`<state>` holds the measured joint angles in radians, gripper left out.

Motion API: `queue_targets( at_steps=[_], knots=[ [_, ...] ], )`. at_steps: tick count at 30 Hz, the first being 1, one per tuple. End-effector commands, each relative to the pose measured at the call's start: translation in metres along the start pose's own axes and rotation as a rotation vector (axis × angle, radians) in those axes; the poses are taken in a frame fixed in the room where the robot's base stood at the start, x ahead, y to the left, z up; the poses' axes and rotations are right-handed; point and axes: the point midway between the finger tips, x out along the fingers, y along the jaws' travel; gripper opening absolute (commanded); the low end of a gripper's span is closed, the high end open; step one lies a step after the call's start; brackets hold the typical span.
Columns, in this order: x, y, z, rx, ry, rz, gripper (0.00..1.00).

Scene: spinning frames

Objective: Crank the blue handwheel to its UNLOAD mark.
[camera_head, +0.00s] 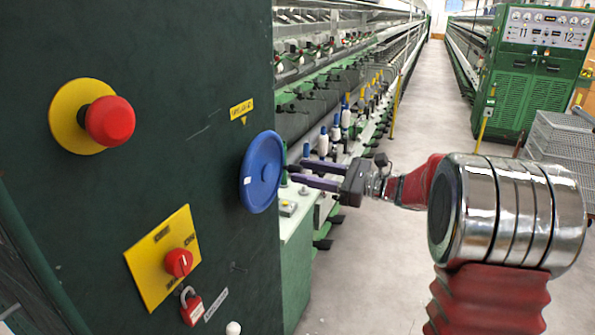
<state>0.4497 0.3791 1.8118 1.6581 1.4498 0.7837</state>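The blue handwheel (262,172) is mounted on the dark green panel at its right edge, seen at a slant. A small white mark shows on the wheel's left side. A dark crank handle (290,169) seems to stick out from the wheel's right side. A yellow label with a small pointer (241,110) sits on the panel above the wheel; its lettering is too small to read. My gripper (297,171) comes in from the right with its two purple fingers apart, their tips at the handle. I cannot tell whether the fingers touch it.
A red mushroom button (109,121) on a yellow disc is at the panel's upper left. A yellow plate with a red rotary switch (179,262) and a red padlock (192,307) are below the wheel. Spinning machinery (340,100) stands behind; the grey aisle floor (400,260) is clear.

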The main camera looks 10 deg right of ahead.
Motion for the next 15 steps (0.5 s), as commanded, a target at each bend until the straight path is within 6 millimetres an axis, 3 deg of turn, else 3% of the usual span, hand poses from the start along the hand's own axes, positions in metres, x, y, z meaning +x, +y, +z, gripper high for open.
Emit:
queue_targets(
  at_steps=[6,15],
  knots=[
    [0.023,0.000,0.001,-0.001,0.000,0.000,0.38],
    [0.027,0.000,0.000,-0.001,0.000,0.000,0.38]
  ],
)
